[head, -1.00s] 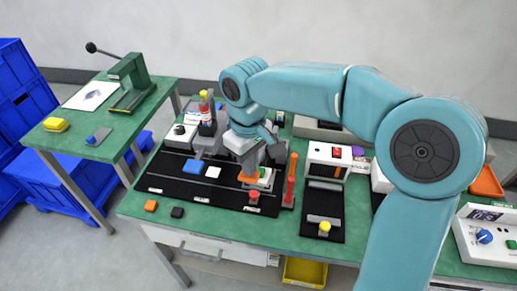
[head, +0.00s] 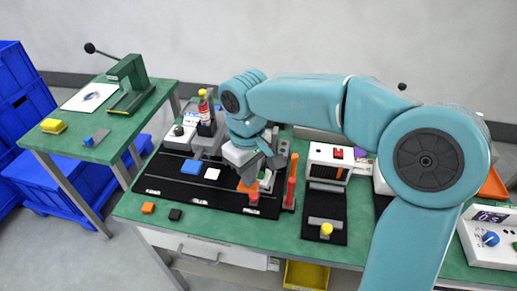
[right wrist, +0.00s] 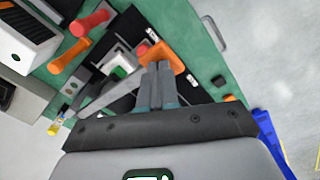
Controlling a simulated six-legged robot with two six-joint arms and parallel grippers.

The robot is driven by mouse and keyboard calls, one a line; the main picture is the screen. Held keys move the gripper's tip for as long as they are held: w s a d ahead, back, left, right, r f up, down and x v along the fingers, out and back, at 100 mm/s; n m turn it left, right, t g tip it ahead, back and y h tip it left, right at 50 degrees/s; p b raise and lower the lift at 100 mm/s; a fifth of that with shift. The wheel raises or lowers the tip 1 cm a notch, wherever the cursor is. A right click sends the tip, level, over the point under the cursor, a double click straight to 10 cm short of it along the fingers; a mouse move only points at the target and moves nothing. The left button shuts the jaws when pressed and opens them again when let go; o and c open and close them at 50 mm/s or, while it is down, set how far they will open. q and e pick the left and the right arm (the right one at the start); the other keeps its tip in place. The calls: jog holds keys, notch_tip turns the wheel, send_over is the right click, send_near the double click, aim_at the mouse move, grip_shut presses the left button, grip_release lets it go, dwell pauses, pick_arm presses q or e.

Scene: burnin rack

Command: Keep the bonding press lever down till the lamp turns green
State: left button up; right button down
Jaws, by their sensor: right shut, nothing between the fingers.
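My right gripper (head: 249,176) is shut and empty. Its fingertips are at an orange flat piece (head: 247,187), which looks like the press lever's end, on the black mat's right part. In the right wrist view the shut fingers (right wrist: 158,66) reach the orange piece (right wrist: 166,56); whether they touch it I cannot tell. A red post (head: 253,197) stands just in front of it. A white-and-green part (right wrist: 119,70) shows beside the fingers. The rest of the press is largely hidden by my gripper. I cannot make out a lit green lamp. My left gripper is not in view.
A white box with a red switch (head: 327,160) is farther right. A blue block (head: 191,167) lies on the mat. A green press (head: 131,85) stands on the left table.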

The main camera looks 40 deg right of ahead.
jog(key=shift+s+a+f+b, duration=0.15)
jog(key=shift+f+b, duration=0.45)
jog(key=shift+f, duration=0.35)
jog(key=shift+s+a+f+b, duration=0.1)
jog(key=shift+a+f+b, duration=0.05)
jog(key=shift+f+b, duration=1.45)
jog(key=shift+f, duration=0.3)
jog(key=shift+f, duration=0.1)
jog(key=shift+s+f, duration=0.1)
jog(key=shift+f, duration=0.05)
dwell(1.9)
